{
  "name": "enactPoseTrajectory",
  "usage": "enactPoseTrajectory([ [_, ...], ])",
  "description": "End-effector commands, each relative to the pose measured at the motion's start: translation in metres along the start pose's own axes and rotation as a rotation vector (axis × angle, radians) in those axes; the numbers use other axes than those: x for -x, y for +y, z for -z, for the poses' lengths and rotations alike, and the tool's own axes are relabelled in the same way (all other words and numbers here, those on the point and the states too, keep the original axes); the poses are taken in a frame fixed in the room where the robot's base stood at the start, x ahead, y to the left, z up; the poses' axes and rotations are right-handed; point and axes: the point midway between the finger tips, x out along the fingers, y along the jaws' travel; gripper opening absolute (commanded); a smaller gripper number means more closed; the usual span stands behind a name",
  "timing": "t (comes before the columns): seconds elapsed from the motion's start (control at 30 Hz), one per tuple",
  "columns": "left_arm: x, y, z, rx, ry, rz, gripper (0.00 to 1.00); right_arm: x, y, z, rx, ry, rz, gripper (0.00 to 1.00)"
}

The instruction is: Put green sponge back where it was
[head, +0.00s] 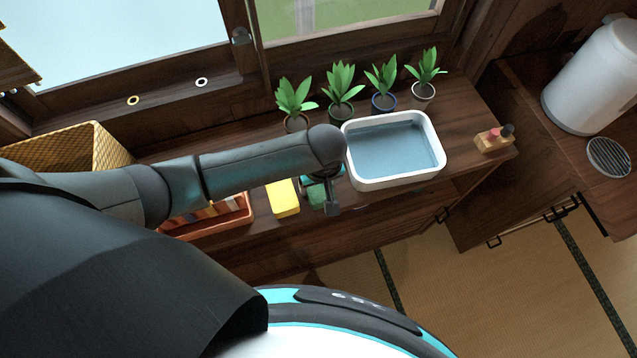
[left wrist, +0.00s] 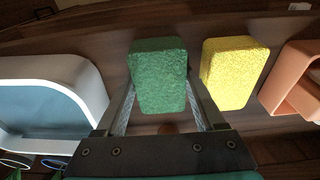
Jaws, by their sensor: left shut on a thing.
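The green sponge (left wrist: 158,75) is between the two fingers of my left gripper (left wrist: 160,105) in the left wrist view. The fingers are shut on its sides. In the head view the green sponge (head: 317,193) shows only in part, below my left gripper (head: 325,195), between the yellow sponge and the white basin. The yellow sponge (head: 284,197) lies beside it on the wooden counter; it also shows in the left wrist view (left wrist: 232,72). I cannot tell whether the green sponge touches the counter. My right gripper is not in view.
A white basin of water (head: 440,160) stands right of the gripper, with several potted plants (head: 341,92) behind it. An orange tray (head: 240,222) and a wicker basket (head: 85,145) are to the left. A small wooden holder (head: 487,143) sits at the counter's right end.

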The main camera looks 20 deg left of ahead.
Motion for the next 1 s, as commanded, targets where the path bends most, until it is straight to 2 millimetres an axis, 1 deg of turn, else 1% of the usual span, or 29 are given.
enactPoseTrajectory([
  [0.2, -0.001, 0.000, 0.000, 0.000, 0.000, 0.000, 0.26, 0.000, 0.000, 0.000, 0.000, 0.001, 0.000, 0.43],
  [0.23, -0.001, 0.000, 0.000, 0.000, 0.000, -0.001, 0.74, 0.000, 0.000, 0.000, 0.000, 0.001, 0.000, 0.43],
  [0.3, -0.001, 0.000, 0.000, 0.000, 0.000, -0.001, 0.82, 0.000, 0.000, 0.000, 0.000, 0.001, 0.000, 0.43],
  [0.33, -0.001, 0.000, 0.000, 0.000, 0.000, -0.001, 0.83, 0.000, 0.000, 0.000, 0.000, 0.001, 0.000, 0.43],
  [0.57, 0.000, 0.000, 0.000, 0.000, 0.000, 0.000, 0.83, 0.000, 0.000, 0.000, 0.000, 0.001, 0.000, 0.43],
  [0.67, 0.005, 0.001, 0.000, -0.001, -0.001, -0.001, 0.83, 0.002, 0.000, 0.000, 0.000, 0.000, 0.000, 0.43],
  [0.77, 0.019, 0.001, 0.000, -0.001, -0.001, -0.003, 0.83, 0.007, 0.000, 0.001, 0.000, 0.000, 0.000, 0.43],
  [1.0, 0.070, 0.001, 0.001, 0.000, 0.000, -0.004, 0.83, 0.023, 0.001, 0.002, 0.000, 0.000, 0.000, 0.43],
])
